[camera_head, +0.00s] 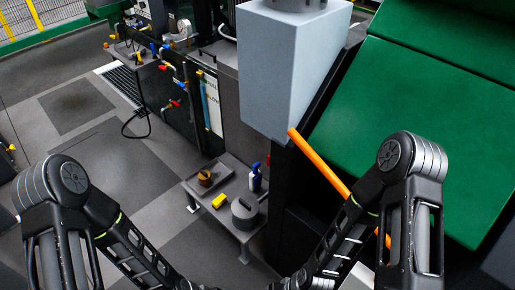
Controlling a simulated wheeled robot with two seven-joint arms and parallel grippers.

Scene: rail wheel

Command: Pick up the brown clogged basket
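A small brown basket (206,178) stands on a grey tray at the far left end of a low grey table (224,216). It looks upright and nothing touches it except what it stands on. Its contents are too small to make out. My two arms come in from the left and right, and their links run down to the bottom edge of the picture. Both grippers are out of view below that edge, so neither shows near the basket.
A yellow block (219,201), a grey lidded pot (245,211) and blue-topped bottles (255,178) share the table. A large light-grey box (288,70), an orange bar (319,162) and green panels (410,110) stand to the right. Floor left of the table is clear.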

